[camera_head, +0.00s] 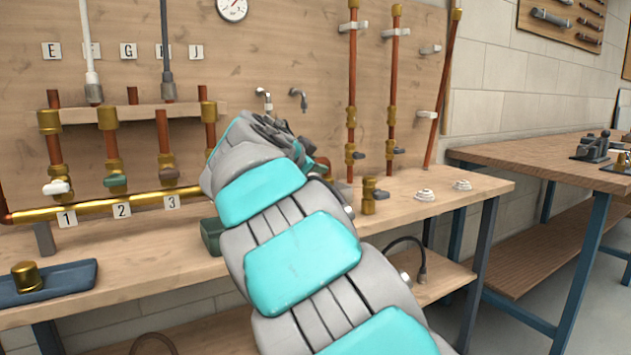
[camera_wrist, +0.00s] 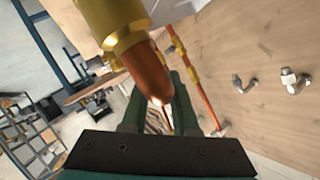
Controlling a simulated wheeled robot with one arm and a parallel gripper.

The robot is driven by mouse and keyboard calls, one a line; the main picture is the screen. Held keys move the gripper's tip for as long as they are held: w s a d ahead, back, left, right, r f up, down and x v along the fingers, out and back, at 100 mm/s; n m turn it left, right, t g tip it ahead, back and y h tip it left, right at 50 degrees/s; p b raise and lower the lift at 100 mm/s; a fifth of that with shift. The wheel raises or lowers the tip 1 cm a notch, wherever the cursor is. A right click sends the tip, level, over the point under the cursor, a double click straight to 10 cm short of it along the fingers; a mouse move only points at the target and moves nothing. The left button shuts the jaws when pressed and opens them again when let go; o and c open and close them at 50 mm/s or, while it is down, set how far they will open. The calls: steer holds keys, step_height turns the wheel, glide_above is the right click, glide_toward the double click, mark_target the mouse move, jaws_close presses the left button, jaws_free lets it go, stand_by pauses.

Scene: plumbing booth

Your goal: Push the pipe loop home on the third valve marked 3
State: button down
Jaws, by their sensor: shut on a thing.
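In the head view the marker 3 (camera_head: 171,201) hangs on the brass manifold pipe (camera_head: 90,207). Above it stands the third valve with a brownish handle (camera_head: 169,173) and an upright copper pipe (camera_head: 163,130). In the wrist view my gripper (camera_wrist: 161,98) has green fingers on either side of a copper pipe piece (camera_wrist: 145,70). It is shut on this piece, which I take for the pipe loop. A brass fitting (camera_wrist: 112,30) sits at the piece's near end. My arm hides the gripper and this piece in the head view, so I cannot tell how they stand to valve 3.
Markers 1 (camera_head: 66,219) and 2 (camera_head: 122,210) are left of 3. A blue tray (camera_head: 75,279) holds a brass cap (camera_head: 26,276) at the left. Upright copper pipes (camera_head: 352,80) stand right of my arm. Two white round pieces (camera_head: 424,195) lie on the right bench.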

steer(key=shift+r, duration=1.75)
steer(key=shift+r+p, duration=1.1)
steer(key=shift+r, duration=1.2)
steer(key=shift+s, duration=0.15)
